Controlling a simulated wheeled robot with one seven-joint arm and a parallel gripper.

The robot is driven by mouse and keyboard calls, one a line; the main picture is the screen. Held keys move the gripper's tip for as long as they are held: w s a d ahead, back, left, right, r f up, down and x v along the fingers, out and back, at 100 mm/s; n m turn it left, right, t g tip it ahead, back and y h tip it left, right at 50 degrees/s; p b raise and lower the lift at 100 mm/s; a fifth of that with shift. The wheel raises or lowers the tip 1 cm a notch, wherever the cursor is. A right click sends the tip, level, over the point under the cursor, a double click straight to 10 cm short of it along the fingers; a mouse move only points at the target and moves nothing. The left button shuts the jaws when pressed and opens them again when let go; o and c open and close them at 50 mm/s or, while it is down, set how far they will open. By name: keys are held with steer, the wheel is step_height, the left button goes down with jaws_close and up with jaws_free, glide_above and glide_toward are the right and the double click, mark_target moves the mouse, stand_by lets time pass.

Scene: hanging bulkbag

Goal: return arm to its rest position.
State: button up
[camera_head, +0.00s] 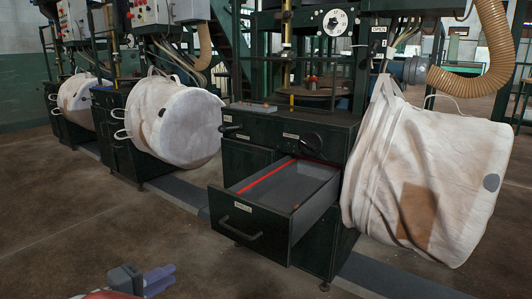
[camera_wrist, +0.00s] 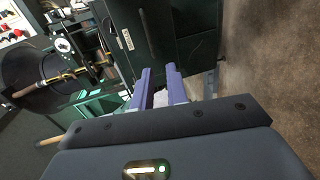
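My gripper (camera_head: 172,275) is at the bottom left of the head view, low in front of the cabinets and apart from them. Its two purple fingers also show in the wrist view (camera_wrist: 158,69). They stand a little apart, with a narrow gap and nothing clearly held between the tips. Most of my arm is out of the head view.
A dark cabinet (camera_head: 262,128) has its lower drawer (camera_head: 250,222) pulled open. White bulk bags hang at the right (camera_head: 455,150), centre left (camera_head: 185,125) and far left (camera_head: 78,97). Brown floor (camera_head: 60,220) at the left is clear.

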steer(key=d+r+m+g+y+p, duration=0.1)
steer(key=d+r+m+g+p, duration=0.2)
steer(key=d, duration=0.9)
steer(key=d+r+m+g+y+p, duration=0.15)
steer(key=d+r+g, duration=0.3)
steer(key=d, duration=0.85)
steer(key=s+d+r+m+y+p, duration=0.1)
steer(key=s+d+m+y+p, duration=0.2)
steer(key=s+d, duration=0.3)
steer(key=s+d+r+m+y+p, duration=0.2)
steer(key=s+d, duration=0.4)
steer(key=s, duration=0.3)
steer(key=shift+r+m+y+p, duration=0.3)
steer(key=shift+m+y+p, duration=0.1)
steer(key=shift+m+y, duration=0.35)
